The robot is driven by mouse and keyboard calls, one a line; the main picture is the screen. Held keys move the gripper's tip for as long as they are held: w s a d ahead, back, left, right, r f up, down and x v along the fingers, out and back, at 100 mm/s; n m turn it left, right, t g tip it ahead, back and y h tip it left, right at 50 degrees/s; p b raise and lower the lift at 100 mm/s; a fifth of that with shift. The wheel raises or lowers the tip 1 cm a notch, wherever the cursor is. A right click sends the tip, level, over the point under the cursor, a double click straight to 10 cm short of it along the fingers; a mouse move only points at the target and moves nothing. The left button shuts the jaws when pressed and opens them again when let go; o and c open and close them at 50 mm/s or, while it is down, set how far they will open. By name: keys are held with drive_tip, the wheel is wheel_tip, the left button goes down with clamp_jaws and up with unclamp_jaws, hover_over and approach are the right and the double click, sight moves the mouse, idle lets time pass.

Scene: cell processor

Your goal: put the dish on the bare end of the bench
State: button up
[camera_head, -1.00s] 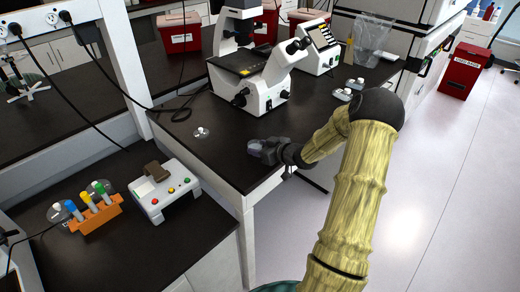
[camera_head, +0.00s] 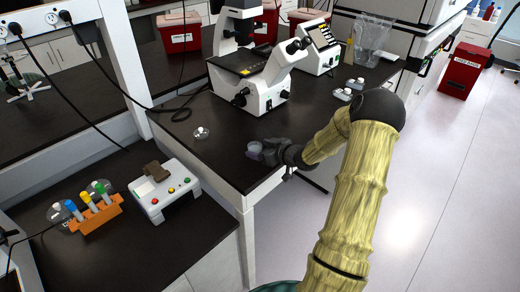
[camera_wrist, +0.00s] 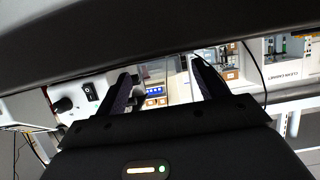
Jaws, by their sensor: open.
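A small pale lilac dish (camera_head: 254,150) sits on the black bench (camera_head: 215,160), near its front edge and short of the microscope. My gripper (camera_head: 267,152) is at the right of the dish, low over the bench edge; whether a finger still touches the dish is too small to tell. In the wrist view my gripper (camera_wrist: 163,90) has its two dark fingers spread apart, with no dish clearly visible between them.
A white microscope (camera_head: 265,85) stands behind the dish. A clear flask (camera_head: 201,132) stands to the left. A white device (camera_head: 165,190) and an orange tube rack (camera_head: 97,217) are on the nearer bench. Bare black surface lies around the dish.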

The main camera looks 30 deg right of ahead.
drive_tip(key=v, duration=1.1)
drive_tip(key=shift+s, duration=0.25)
drive_tip(key=shift+r, duration=0.15)
drive_tip(key=a+g, duration=0.1)
drive_tip(key=a+h, duration=0.1)
drive_tip(key=a, duration=0.1)
drive_tip(key=w+a+g+h, duration=0.1)
drive_tip(key=shift+a+f+m+g, duration=0.2)
drive_tip(key=shift+m+g, duration=0.1)
drive_tip(key=s+a+r+m+g+h, duration=0.2)
drive_tip(key=s+a+g, duration=0.5)
drive_tip(key=s+a, duration=1)
drive_tip(key=shift+s+a+r+m+g+h, duration=0.2)
drive_tip(key=shift+s+r+m+g+h, duration=0.1)
drive_tip(key=shift+s+r+m, duration=0.35)
drive_tip(key=shift+w+f, duration=0.1)
drive_tip(key=shift+w, duration=0.15)
